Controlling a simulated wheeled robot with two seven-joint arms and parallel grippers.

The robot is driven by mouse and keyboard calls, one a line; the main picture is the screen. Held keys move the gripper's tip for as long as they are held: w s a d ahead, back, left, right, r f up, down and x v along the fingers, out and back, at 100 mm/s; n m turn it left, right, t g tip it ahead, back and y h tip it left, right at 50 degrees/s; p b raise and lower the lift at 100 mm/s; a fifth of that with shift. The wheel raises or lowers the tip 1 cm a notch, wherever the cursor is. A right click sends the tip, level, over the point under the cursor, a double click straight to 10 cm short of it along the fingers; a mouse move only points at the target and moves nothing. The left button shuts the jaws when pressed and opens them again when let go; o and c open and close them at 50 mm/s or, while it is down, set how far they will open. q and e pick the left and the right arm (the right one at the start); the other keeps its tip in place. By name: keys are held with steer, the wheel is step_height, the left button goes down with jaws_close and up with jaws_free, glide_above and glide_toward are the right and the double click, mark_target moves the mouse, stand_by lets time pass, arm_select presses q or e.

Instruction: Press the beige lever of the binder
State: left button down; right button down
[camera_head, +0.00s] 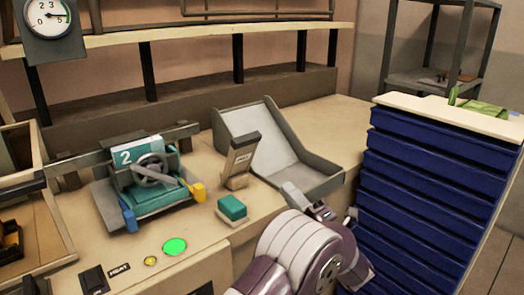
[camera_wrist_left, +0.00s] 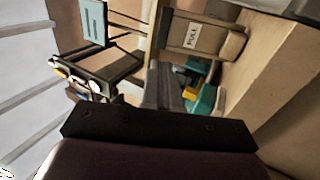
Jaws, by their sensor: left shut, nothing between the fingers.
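The binder (camera_head: 150,190) is a machine on the bench with a wheel, teal parts and a "2" sign. A beige lever (camera_head: 240,158) with a small label stands upright and slightly tilted to its right. In the left wrist view a beige lever (camera_wrist_left: 194,36) reads "PULL". My left gripper (camera_head: 300,197) is shut and empty over the front right of the bench, right of the lever and apart from it. Its grey fingers (camera_wrist_left: 165,86) point toward the lever in the wrist view. My right gripper is not in view.
A grey tray (camera_head: 325,183) lies behind my left gripper. A teal block (camera_head: 232,208) sits in front of the lever. A lit green button (camera_head: 175,246) and yellow button (camera_head: 150,261) are at the front. A blue drawer cabinet (camera_head: 430,180) stands at right.

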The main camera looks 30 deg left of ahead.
arm_select(q)
steer(key=p, duration=0.4)
glide_toward(248, 141)
steer(key=x, duration=0.6)
steer(key=shift+w+a, duration=0.15)
steer(key=shift+a, duration=0.25)
steer(key=shift+r, duration=0.1)
steer(key=shift+w+a+r+h, duration=0.15)
steer(key=shift+a+r+h, duration=0.15)
steer(key=a+r+h+p, duration=0.1)
steer(key=a+p, duration=0.1)
steer(key=w+a+r+g+h+p, duration=0.1)
steer(key=p, duration=0.1)
steer(key=w+a+r+h+p, duration=0.1)
steer(key=a+r+h+p, duration=0.1)
steer(key=shift+w+a+g, duration=0.1)
steer(key=shift+a+g, duration=0.2)
steer(key=shift+g, duration=0.1)
steer(key=w+a+g+h+p, duration=0.1)
steer(key=w+a+h+p, duration=0.2)
steer(key=a+p, duration=0.4)
steer(key=f+h+p, duration=0.1)
steer(key=p, duration=0.2)
